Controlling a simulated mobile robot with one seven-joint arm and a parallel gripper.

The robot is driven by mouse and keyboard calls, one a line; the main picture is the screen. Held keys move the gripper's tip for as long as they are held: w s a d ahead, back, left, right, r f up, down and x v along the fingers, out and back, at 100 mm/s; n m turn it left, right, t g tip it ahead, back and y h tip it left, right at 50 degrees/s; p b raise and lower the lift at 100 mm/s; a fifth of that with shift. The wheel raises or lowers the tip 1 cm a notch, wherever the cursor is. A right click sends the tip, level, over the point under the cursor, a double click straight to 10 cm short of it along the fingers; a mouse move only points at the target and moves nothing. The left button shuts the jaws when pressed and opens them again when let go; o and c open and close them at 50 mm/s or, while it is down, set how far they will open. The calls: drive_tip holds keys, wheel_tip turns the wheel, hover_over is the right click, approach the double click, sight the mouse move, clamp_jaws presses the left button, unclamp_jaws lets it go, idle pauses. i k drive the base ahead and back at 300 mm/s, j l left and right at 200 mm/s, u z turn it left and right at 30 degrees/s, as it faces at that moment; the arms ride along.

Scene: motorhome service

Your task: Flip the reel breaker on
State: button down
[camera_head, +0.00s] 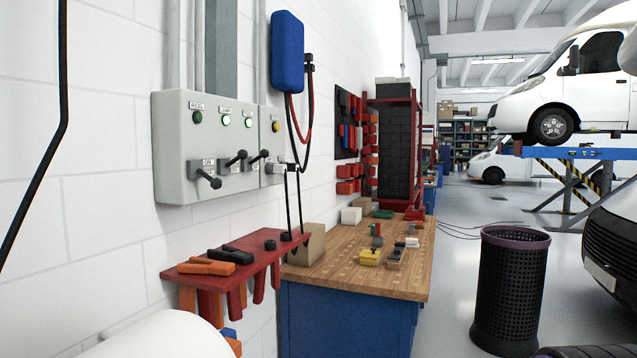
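A grey breaker panel (172,150) is mounted on the white block wall at left. Its leftmost lever (207,178) has a black knob and sits lower than the other levers. The small label above that column seems to read REEL, and its lamp (197,117) is dark green. The middle lever (236,158) and the right lever (259,157) are tilted higher. Two lamps above them (226,121) glow brighter green. A yellow lamp (276,127) is at the right section. My gripper is not in view.
A red wall shelf (222,262) with orange-handled tools juts out below the panel. A wooden-topped bench (375,275) stands right of it. A blue box (287,52) with hanging cables is above right. A black mesh bin (510,290) stands on the floor. The space before the panel looks clear.

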sight(216, 183)
drive_tip(key=i+u, duration=0.1)
drive_tip(key=i, duration=0.45)
drive_tip(key=i+l+u, duration=0.1)
drive_tip(key=i, duration=0.5)
drive_tip(key=i+l+u, duration=0.15)
drive_tip(key=i+u, duration=0.3)
drive_tip(key=i+l+u, duration=0.25)
drive_tip(key=u, duration=0.2)
drive_tip(key=i+l+u, duration=0.6)
drive_tip(key=l+u, duration=0.3)
drive_tip(key=k+j, duration=0.25)
drive_tip(key=k, duration=0.2)
drive_tip(key=l+z, duration=0.1)
drive_tip(key=l, duration=0.25)
drive_tip(key=i+j+u, duration=0.1)
drive_tip(key=i, duration=0.35)
drive_tip(key=j, duration=0.1)
